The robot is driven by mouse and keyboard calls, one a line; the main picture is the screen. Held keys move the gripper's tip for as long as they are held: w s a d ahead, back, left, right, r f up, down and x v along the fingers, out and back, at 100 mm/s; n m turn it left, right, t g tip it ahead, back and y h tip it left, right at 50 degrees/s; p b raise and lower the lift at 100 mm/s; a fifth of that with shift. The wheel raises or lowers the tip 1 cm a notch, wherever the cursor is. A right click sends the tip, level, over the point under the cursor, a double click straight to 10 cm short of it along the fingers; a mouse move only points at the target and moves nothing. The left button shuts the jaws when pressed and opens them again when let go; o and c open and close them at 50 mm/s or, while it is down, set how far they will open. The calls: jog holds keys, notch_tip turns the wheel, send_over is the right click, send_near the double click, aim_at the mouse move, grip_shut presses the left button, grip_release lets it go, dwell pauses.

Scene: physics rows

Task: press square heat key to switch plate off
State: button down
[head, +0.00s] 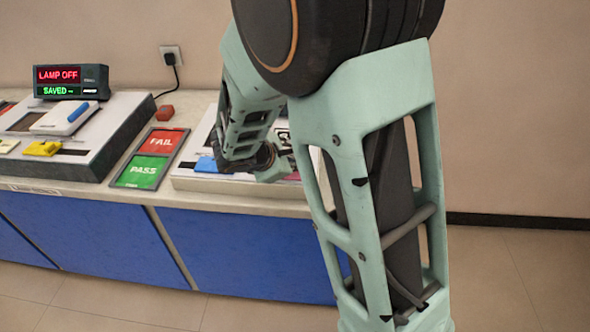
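A white panel (235,185) lies on the counter, mostly behind my arm. A blue piece (207,165) shows at its left, and a bit of dark marking and a small pinkish patch show beside my arm. I cannot make out a square heat key or a plate; my arm may hide them. My arm reaches down over this panel. The end of the arm, with my gripper (272,165), is low over the panel, small and partly covered by my own links. I cannot tell whether its fingers are open or touch anything.
A display (71,82) at the back left reads LAMP OFF and SAVED. A larger panel (100,165) with a white block and yellow pieces is at left. A red FAIL and green PASS board (150,158) lies between the panels. A red block (165,113) sits behind, near a wall plug (170,57).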

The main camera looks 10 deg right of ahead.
jog(key=shift+r+p, duration=0.7)
jog(key=shift+r, duration=0.2)
jog(key=shift+r, duration=0.15)
notch_tip(320, 180, up, 6)
jog(key=p, duration=0.4)
